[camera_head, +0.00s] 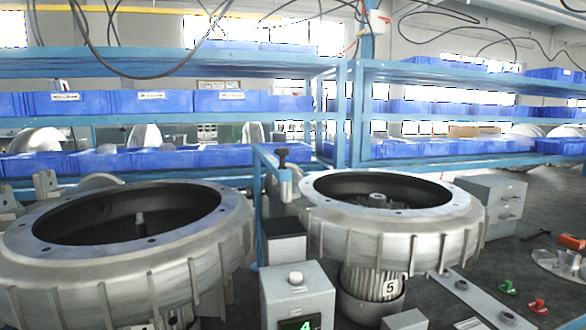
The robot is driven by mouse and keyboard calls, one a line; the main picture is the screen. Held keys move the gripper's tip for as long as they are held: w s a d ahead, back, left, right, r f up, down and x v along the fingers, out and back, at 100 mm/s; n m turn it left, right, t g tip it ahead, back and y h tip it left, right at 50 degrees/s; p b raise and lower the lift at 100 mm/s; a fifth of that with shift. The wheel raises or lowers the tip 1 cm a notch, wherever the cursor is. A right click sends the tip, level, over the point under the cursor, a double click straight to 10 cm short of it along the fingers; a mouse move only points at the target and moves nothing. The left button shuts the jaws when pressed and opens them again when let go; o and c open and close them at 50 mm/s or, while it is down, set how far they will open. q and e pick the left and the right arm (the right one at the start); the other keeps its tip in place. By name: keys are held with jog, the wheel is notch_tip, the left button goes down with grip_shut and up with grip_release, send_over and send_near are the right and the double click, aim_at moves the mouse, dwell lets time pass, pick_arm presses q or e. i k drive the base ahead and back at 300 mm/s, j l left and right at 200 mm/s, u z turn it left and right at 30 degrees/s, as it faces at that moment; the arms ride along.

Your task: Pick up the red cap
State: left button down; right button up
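A small red piece (538,306), which looks like the red cap, lies at the lower right on the grey surface. It is too small to make out its exact shape.
Two large grey blower housings stand at left (190,255) and centre (395,232). A grey box with a knob and green display (297,295) stands between them. A metal strip (470,298) lies left of the small pieces. Blue shelves with bins (150,102) fill the back.

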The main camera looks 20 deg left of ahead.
aim_at(537, 306)
jog(key=i+l, duration=0.1)
jog(key=l, duration=0.3)
jog(key=i+l, duration=0.15)
jog(key=l, duration=0.25)
jog(key=i+l+u, duration=0.1)
jog(key=l, duration=0.25)
jog(key=i+l, duration=0.1)
jog(key=l, duration=0.3)
jog(key=i+l, duration=0.1)
jog(key=l, duration=0.3)
jog(key=u, duration=0.05)
